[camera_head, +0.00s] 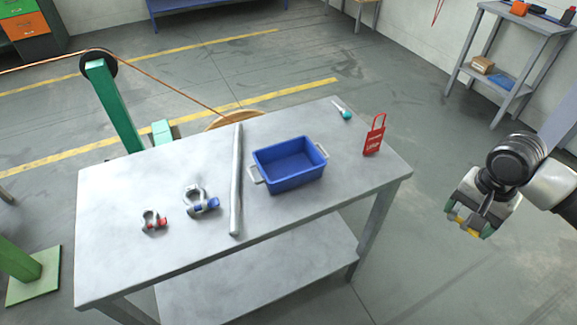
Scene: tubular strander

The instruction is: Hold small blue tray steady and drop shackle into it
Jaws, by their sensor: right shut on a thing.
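The small blue tray (288,183) stands empty on the grey table, right of its middle, with a light handle at each end. A shackle with a blue pin (201,200) lies left of the tray, beyond a long grey bar. A smaller shackle with a red pin (154,222) lies farther left. My right gripper (467,228) hangs off the table's right side, apart from the tray and both shackles. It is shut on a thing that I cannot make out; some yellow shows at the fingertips. My left gripper is not in view.
The grey bar (237,180) lies across the table (110,255) between tray and shackles. A red lockout tag (375,135) and a teal-handled tool (343,111) are near the right end. A green post with a cable pulley (98,62) stands behind. A shelf stand (490,75) is back right.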

